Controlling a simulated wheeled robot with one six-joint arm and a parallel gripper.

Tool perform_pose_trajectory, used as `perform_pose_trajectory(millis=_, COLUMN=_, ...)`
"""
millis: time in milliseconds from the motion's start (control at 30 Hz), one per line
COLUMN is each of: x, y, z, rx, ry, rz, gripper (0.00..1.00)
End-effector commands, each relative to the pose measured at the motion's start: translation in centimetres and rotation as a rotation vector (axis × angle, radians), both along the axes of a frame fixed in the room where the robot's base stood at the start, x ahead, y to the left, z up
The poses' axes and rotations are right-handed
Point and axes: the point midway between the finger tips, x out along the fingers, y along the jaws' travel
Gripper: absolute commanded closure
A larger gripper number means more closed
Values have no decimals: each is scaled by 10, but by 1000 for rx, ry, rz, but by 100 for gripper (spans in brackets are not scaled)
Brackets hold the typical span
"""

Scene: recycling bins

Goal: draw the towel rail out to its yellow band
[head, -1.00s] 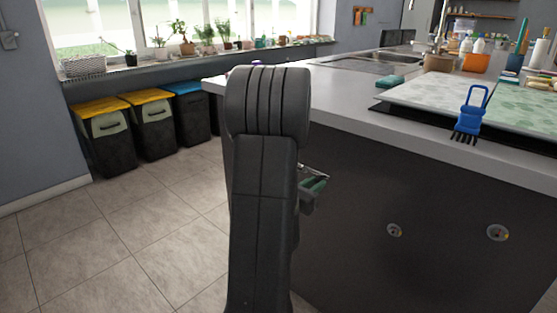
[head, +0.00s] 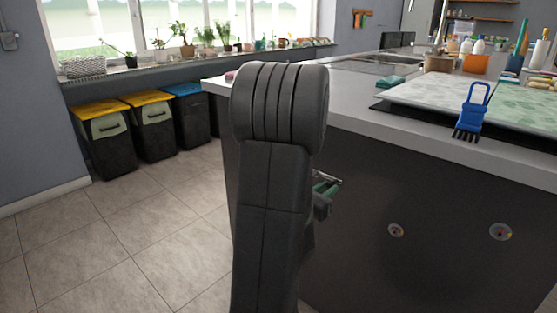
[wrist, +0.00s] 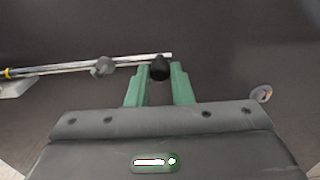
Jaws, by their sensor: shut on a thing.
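The towel rail (wrist: 75,66) is a thin silver bar running across the left half of the wrist view. A yellow band (wrist: 8,72) shows near its left end, close to a pale grey fitting. A grey collar (wrist: 103,67) sits farther right along the bar. My gripper (wrist: 161,68) has its green fingers shut on a black knob (wrist: 160,70) at the rail's right end. In the head view, my gripper (head: 326,189) shows beside the dark island panel, partly hidden behind my arm.
The dark island panel (head: 430,195) carries two small round fittings (head: 396,230). Its worktop (head: 350,110) overhangs the gripper's area. Bins (head: 105,140) stand under the window at left. The tiled floor (head: 150,230) left of my arm is clear.

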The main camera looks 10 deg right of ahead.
Motion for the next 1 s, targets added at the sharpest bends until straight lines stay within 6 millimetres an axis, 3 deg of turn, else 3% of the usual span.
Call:
perform_pose_trajectory(millis=400, x=-13, y=-11, z=0, rx=-2, ry=-1, rz=-2, gripper=96)
perform_pose_trajectory(millis=867, x=-15, y=-11, z=0, rx=-1, ry=-1, rz=-1, gripper=96)
perform_pose_trajectory(millis=900, x=-15, y=-12, z=0, rx=-1, ry=-1, rz=-1, gripper=76)
perform_pose_trajectory(millis=1000, x=-15, y=-11, z=0, rx=-1, ry=-1, rz=-1, gripper=57)
